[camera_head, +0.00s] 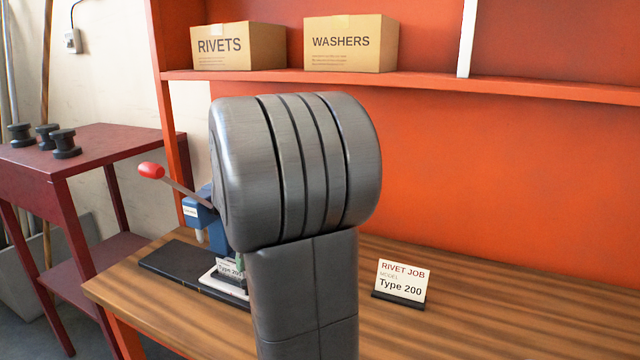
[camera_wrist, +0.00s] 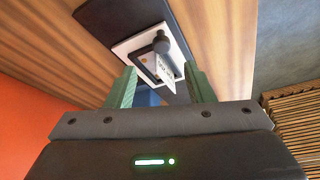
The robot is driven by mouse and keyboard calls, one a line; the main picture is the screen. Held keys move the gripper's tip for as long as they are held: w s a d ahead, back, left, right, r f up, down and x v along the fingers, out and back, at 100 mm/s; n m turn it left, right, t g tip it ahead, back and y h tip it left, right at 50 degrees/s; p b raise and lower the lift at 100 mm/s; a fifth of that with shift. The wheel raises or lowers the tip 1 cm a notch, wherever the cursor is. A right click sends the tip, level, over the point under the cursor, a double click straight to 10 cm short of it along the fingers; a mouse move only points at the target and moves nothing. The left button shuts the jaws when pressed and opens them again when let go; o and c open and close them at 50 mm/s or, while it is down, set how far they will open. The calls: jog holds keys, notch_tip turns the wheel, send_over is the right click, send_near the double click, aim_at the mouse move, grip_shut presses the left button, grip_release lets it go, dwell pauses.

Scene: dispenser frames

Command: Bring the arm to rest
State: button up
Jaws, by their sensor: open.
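My gripper (camera_wrist: 162,88) shows in the wrist view with its two green fingers apart and nothing between them. Past the fingertips is a white plate (camera_wrist: 124,50) with a dark frame, a dark round knob and a small label, on a black base (camera_wrist: 100,14). The gap between the fingers and the plate is hard to judge. In the head view my grey arm stands upright in the middle and hides most of the gripper. The white plate (camera_head: 207,278) shows just left of the arm, with a "Type 200" label above it.
A blue press (camera_head: 200,215) with a red-tipped lever (camera_head: 151,170) stands behind my arm. A "RIVET JOB Type 200" sign (camera_head: 402,281) stands on the wooden bench (camera_head: 500,318), clear around it. RIVETS (camera_head: 238,48) and WASHERS (camera_head: 350,45) boxes sit on the shelf. A red side table (camera_head: 100,150) holds black spools.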

jog(key=x, duration=0.9)
jog(key=shift+w+a+f, duration=0.1)
jog(key=shift+a+f, duration=0.1)
